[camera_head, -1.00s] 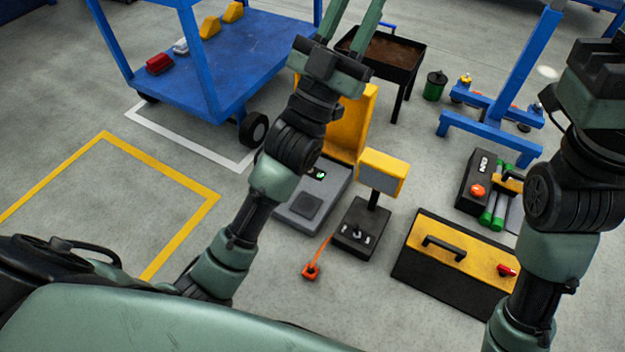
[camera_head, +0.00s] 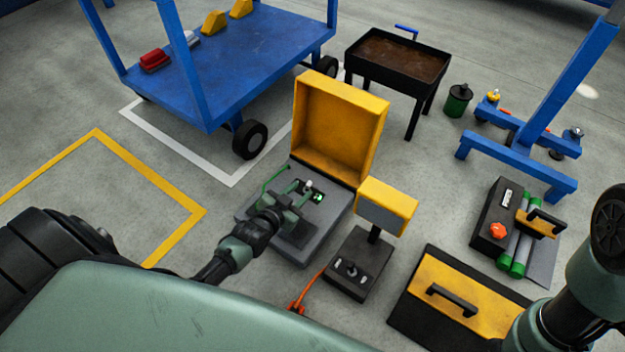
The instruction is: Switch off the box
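The box (camera_head: 330,222) stands on the floor in the middle, with a grey body and its yellow lid (camera_head: 340,125) raised open at the back. A small switch with a pale tip (camera_head: 309,184) and a green lit spot (camera_head: 318,197) show on the top of the body. My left gripper (camera_head: 296,178) is over the box's top, its green fingers spread apart, close to the switch. I cannot tell whether it touches the switch. The gripper hides part of the panel. My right arm shows at the right edge; its gripper is out of view.
A yellow-headed stand with a joystick base (camera_head: 352,270) is right of the box. A black-and-yellow toolbox (camera_head: 465,300) and another case (camera_head: 492,215) lie further right. A blue cart (camera_head: 250,65) and a black bin (camera_head: 395,70) are behind. Open floor lies left.

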